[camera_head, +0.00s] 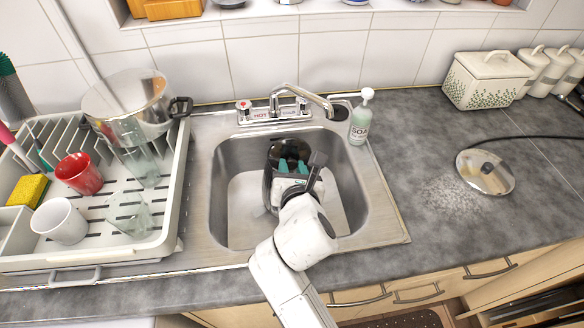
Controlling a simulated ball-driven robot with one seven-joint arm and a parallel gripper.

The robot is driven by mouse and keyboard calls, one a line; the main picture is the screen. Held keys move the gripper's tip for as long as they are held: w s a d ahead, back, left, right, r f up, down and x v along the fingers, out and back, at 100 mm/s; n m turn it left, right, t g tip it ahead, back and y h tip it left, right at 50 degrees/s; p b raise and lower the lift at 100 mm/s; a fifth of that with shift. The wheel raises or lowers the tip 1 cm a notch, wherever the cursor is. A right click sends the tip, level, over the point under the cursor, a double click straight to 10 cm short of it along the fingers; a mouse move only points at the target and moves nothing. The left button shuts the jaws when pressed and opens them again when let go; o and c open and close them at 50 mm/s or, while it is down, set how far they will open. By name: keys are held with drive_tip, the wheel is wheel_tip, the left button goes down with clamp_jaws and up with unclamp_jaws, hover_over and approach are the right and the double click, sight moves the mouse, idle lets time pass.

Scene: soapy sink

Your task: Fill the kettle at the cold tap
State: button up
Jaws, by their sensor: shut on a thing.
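The kettle (288,149) looks black and stands in or just above the steel sink basin (228,160). Its top shows a dark round opening, and my arm hides its near side. My gripper (290,168), with teal fingertips, is shut on the kettle at its near side. I cannot tell whether the kettle touches the basin floor. The tap (284,98) stands behind the basin. Its curved spout (312,96) points to the right, beyond the kettle's top. HOT and COLD labels show on the tap's base, with COLD on the right. I cannot make out any running water.
A soap bottle (361,118) stands at the sink's back right corner. A white dish rack (165,225) with mugs, glasses and a large pot (130,105) fills the left. On the right counter are a round metal lid (485,172), a black cable (530,137) and white canisters (485,80).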

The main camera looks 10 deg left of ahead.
clamp_jaws()
drive_tip(key=b, duration=0.1)
drive_tip(key=f+t+b, duration=0.1)
drive_tip(key=shift+s+d+f+b, duration=0.1)
drive_tip(key=shift+s+b, duration=0.15)
drive_tip(key=shift+b, duration=0.15)
drive_tip(key=b, duration=0.1)
drive_tip(key=t+b, duration=0.1)
drive_tip(key=b, duration=0.1)
drive_tip(key=shift+s+d+f+y, duration=0.1)
drive_tip(key=shift+s+f+y, duration=0.1)
drive_tip(key=shift+s+y, duration=0.15)
drive_tip(key=shift+s+r+t+b, duration=0.1)
drive_tip(key=shift+s+t+b, duration=0.1)
drive_tip(key=shift+t+b, duration=0.4)
drive_tip(key=shift+r, duration=0.1)
drive_tip(key=o, duration=0.9)
unclamp_jaws()
